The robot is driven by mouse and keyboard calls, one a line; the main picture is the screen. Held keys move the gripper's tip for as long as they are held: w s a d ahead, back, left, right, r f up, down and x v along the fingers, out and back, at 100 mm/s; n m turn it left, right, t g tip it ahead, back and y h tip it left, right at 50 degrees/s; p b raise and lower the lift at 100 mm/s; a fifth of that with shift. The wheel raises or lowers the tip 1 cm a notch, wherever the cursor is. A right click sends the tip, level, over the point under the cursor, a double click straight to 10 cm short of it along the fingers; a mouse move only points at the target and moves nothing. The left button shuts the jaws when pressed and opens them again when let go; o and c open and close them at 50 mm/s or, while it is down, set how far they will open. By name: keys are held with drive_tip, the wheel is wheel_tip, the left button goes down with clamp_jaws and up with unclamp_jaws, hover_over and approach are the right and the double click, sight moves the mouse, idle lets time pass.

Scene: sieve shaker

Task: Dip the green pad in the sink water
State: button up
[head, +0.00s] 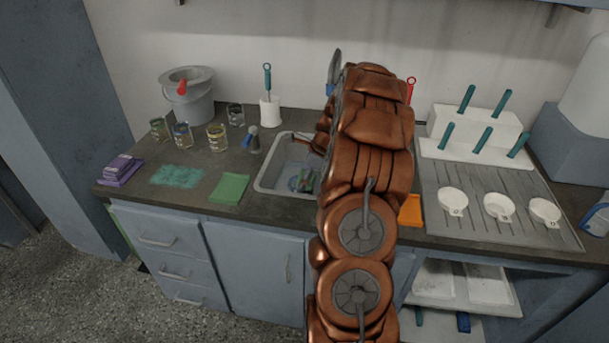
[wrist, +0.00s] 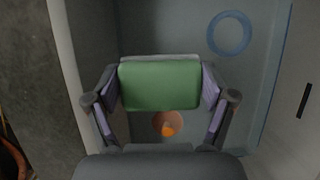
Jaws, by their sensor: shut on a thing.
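My gripper (wrist: 160,92) is shut on the green pad (wrist: 158,86), which has a pale backing along its far edge. In the wrist view, the pad sits between the two fingers over the sink basin (wrist: 165,30). In the head view, the grey sink (head: 268,172) is set into the counter, and my arm covers its right part. A small green patch in the basin looks like the pad, but my gripper is mostly hidden there. I cannot tell where the water surface is or whether the pad touches it.
A blue ring (wrist: 229,33) and an orange piece (wrist: 168,130) lie in the basin. A green cloth (head: 230,188), a teal mat (head: 177,176) and glass jars (head: 217,138) are left of the sink.

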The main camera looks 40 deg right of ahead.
wheel_tip(320, 180, down, 3)
drive_tip(key=shift+b, duration=0.85)
drive_tip(key=shift+f, duration=4.1)
drive_tip(key=shift+r, duration=0.15)
drive_tip(key=shift+r+p, duration=6.15)
drive_tip(key=shift+r, duration=3.75)
